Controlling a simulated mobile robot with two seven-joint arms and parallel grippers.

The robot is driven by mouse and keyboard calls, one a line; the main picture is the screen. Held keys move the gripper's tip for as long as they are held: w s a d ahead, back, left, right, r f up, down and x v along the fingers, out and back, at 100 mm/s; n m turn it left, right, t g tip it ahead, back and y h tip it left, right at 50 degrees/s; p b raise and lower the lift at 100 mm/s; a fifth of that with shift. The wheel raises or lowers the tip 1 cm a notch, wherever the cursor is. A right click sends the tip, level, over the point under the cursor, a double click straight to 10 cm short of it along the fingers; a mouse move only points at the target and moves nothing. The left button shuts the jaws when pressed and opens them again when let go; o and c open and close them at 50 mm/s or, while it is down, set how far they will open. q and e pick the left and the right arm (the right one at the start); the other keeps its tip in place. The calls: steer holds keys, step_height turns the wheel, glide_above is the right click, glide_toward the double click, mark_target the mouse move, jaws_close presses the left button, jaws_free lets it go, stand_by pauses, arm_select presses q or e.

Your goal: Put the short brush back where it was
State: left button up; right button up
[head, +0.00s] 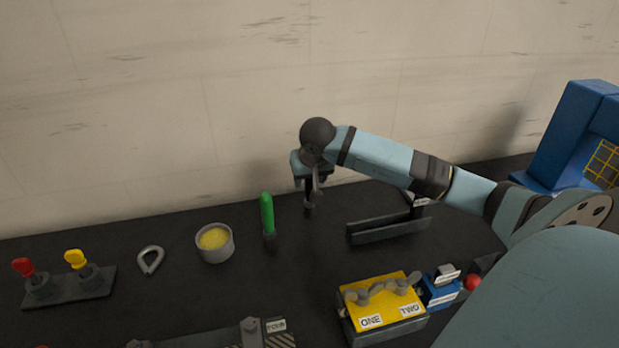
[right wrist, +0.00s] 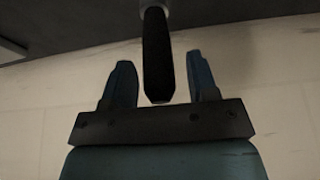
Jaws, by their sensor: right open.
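My right gripper (head: 313,190) hangs down near the back of the dark bench, fingers apart. In the right wrist view the right gripper (right wrist: 162,82) is open, with a black handle (right wrist: 157,55) between its two fingers and a gap on each side. This black handle, probably the short brush, also shows below the gripper in the head view (head: 308,199); it looks upright, and its bristles cannot be made out. A green-handled tool (head: 267,213) stands upright just left of the gripper. My left gripper is not in view.
A grey cup with yellow contents (head: 215,249) and a grey loop (head: 150,261) lie to the left. A dark slotted rail (head: 388,230) is right of the gripper. A yellow-topped block (head: 381,295) stands in front. The wall (head: 200,110) is close behind.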

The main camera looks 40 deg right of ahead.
steer(key=v, duration=1.1)
steer(key=shift+s+r, duration=0.15)
steer(key=shift+r, duration=0.1)
